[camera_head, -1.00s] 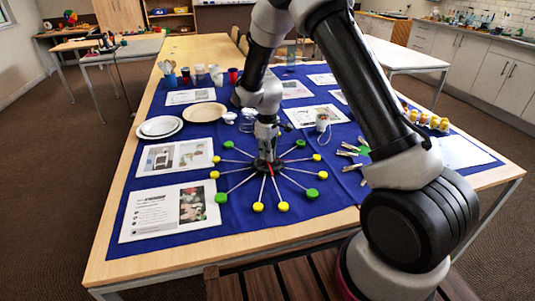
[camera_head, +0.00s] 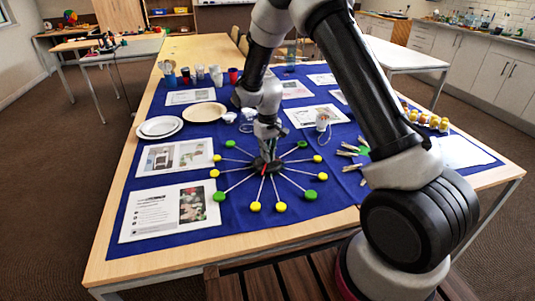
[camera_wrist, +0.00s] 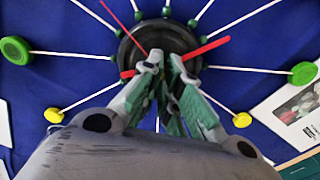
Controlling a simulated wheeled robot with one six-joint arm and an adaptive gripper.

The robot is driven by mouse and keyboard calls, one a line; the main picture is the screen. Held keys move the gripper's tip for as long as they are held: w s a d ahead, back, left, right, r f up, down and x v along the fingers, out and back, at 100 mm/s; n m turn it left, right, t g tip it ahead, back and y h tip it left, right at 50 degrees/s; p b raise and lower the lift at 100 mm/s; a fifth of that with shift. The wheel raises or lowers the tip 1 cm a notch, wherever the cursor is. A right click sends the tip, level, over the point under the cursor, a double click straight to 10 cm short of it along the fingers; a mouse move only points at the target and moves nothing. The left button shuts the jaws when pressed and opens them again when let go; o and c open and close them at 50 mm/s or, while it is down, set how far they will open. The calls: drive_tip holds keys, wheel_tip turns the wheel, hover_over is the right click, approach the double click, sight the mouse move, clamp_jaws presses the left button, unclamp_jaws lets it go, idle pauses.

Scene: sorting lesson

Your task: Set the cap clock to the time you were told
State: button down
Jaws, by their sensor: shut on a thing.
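The cap clock lies on the blue cloth, a black hub (camera_head: 257,164) with white spokes ending in green caps (camera_head: 219,196) and yellow caps (camera_head: 255,207). The hub also shows in the wrist view (camera_wrist: 184,34). A thick red hand (camera_wrist: 208,46) crosses it, and a thinner red hand (camera_wrist: 118,22) runs toward the upper left. My gripper (camera_wrist: 166,60) is over the hub, its fingers pointing down, shut on the thick red hand, which sticks out on both sides. The fingers hide the middle of that hand. In the head view, one red hand (camera_head: 263,172) points toward the near edge.
Printed sheets (camera_head: 175,210) lie left of the clock, with plates (camera_head: 158,126) behind them. Yellow-topped items (camera_head: 425,119) stand at the far right. Bare cloth lies in front of the clock.

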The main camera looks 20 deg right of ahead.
drive_tip(key=c, duration=1.5)
unclamp_jaws()
wheel_tip(320, 180, up, 12)
